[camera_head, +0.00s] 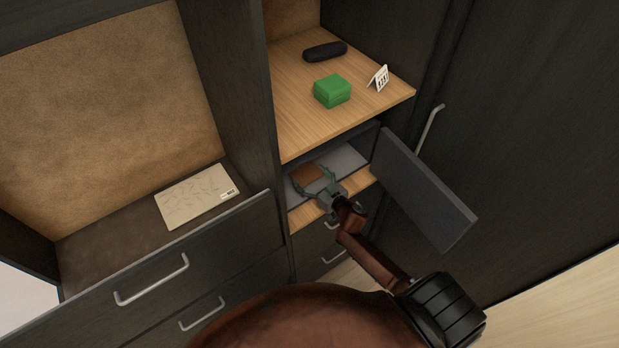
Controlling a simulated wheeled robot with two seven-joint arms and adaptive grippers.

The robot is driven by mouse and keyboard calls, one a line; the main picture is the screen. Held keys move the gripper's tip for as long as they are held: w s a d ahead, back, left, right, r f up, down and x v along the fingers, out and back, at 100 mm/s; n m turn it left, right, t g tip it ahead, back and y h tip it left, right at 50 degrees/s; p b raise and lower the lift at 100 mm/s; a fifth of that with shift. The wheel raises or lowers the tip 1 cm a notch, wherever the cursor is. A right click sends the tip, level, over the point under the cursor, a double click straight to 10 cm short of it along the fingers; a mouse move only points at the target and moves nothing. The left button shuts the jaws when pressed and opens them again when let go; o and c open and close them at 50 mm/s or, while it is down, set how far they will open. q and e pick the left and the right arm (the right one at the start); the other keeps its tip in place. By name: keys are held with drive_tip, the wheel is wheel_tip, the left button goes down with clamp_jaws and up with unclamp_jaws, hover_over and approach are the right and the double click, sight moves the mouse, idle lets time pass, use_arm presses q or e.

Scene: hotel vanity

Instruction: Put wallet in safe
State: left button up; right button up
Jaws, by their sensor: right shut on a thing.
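The safe (355,160) is a dark grey box on the middle shelf of the cabinet, with a light grey inside. Its door (417,190) stands wide open to the right. The wallet (307,173) is a small brown piece at the safe's opening. My right gripper (314,181) reaches in from below and is shut on the wallet. I cannot tell whether the wallet touches the safe's floor. My left gripper is not in view.
On the shelf above lie a green box (332,92), a black case (325,52) and a small white card stand (379,78). A beige folder (197,196) lies on the surface at left. Drawers with metal handles (152,280) are below.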

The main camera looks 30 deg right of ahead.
drive_tip(key=shift+w+f, duration=0.1)
drive_tip(key=shift+f, duration=0.1)
drive_tip(key=o, duration=0.9)
drive_tip(key=shift+f, duration=0.1)
drive_tip(key=shift+c, duration=0.2)
drive_tip(key=o, duration=0.4)
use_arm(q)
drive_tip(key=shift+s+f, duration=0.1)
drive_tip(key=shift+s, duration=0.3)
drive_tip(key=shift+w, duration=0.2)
use_arm(e)
drive_tip(key=shift+r, duration=0.2)
drive_tip(key=v, duration=1.1)
drive_tip(key=shift+s, duration=0.25)
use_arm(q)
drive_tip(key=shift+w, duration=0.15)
use_arm(e)
drive_tip(key=shift+s, duration=0.35)
